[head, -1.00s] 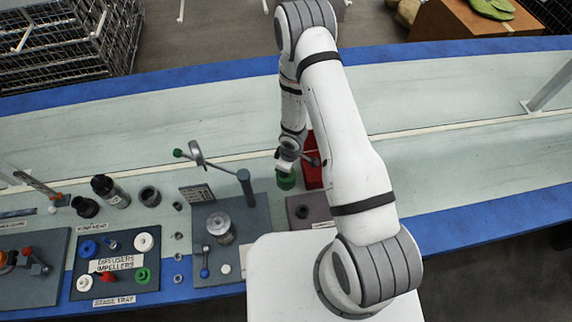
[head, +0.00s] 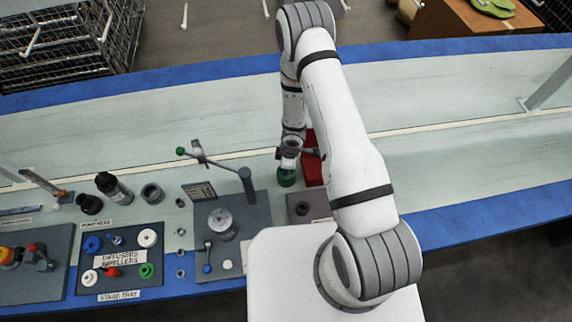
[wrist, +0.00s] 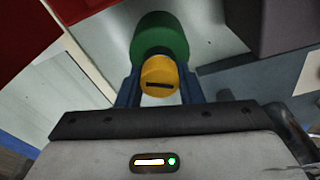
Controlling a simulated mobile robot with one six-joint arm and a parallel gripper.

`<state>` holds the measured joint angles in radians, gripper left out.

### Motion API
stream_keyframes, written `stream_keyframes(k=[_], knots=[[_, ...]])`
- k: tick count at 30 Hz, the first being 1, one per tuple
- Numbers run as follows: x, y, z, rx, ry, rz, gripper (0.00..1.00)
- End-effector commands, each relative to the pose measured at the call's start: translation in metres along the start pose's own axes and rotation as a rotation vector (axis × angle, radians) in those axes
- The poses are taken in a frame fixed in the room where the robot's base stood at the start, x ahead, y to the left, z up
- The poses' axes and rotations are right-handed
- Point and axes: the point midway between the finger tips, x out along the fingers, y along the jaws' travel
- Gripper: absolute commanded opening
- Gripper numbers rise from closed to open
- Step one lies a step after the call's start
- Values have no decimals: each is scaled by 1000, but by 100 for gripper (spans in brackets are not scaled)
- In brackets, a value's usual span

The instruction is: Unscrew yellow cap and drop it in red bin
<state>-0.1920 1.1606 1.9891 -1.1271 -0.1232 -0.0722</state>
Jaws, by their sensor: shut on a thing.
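The yellow cap (wrist: 158,73) is between the two dark fingers of my gripper (wrist: 160,92) in the wrist view. The fingers are shut on it. A dark slot shows across its face. A green round part (wrist: 160,35) lies directly beyond the cap; I cannot tell whether the two still touch. In the head view the green part (head: 286,179) stands on the bench just below my gripper (head: 288,166), and the cap is hidden. The red bin (head: 311,170) is right beside them, partly behind my arm. Its red wall also fills the upper left of the wrist view (wrist: 40,25).
A grey plate with a post and lever (head: 247,187) stands left of my gripper. Further left are a stage tray (head: 120,280) with coloured parts and several dark cylinders (head: 114,187). A small dark block (head: 303,208) sits close in front. The bench behind is clear.

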Motion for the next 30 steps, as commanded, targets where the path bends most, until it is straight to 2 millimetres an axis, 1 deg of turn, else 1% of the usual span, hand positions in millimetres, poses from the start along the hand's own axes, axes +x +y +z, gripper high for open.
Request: stream_keyframes(k=[9, 12, 21, 22, 25, 30], knots=[[0, 0, 1, -220, -1, -27, 6], [0, 0, 1, -269, -1, -33, 6], [0, -1, 0, -289, -1, -36, 6], [0, -1, 0, -289, -1, -36, 35], [0, -1, 0, -289, -1, -36, 43], [0, 0, 0, -288, 0, -35, 44]])
